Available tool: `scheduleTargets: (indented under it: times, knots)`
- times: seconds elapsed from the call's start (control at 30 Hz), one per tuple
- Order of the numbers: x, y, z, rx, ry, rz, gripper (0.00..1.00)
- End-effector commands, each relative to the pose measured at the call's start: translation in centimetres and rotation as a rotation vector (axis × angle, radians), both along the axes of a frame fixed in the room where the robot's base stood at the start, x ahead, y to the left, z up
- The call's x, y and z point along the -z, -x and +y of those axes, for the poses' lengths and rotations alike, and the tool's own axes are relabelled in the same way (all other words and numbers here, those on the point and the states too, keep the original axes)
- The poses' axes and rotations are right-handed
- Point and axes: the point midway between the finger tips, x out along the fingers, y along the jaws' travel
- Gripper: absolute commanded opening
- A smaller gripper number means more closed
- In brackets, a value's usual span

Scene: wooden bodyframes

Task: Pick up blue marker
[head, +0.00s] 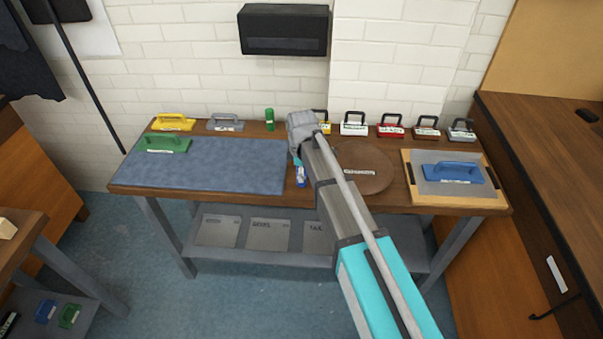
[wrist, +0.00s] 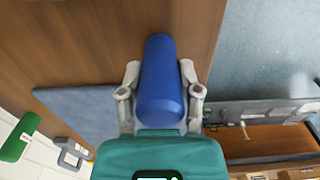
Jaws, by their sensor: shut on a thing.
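The blue marker (wrist: 160,85) is a thick blue cylinder between the two grey fingers of my gripper (wrist: 160,68) in the wrist view. The fingers touch it from both sides. In the head view the marker (head: 301,177) shows as a small blue shape with a pale patch, just below my gripper (head: 298,158) over the middle of the wooden table (head: 215,196). My gripper is shut on it. My arm hides part of the table there, and I cannot tell whether the marker still touches the table top.
A blue-grey mat (head: 225,170) lies left of the marker, a round brown board (head: 370,182) right. A framed board (head: 415,198) carries a blue-handled block (head: 452,172). A green marker (head: 269,119) and several handled blocks line the back edge by the wall.

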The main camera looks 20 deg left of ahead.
Motion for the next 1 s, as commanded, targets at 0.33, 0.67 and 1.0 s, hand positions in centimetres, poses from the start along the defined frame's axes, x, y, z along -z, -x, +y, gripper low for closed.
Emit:
scheduleTargets:
  times: [0.33,0.67,1.0]
  knots:
    - [-1.6,0.0,0.0,0.000,0.000,0.000,0.00]
    - [-4.9,1.1,-0.8,0.000,0.000,0.000,0.00]
    - [-8.8,3.7,-2.7,0.000,0.000,0.000,0.00]
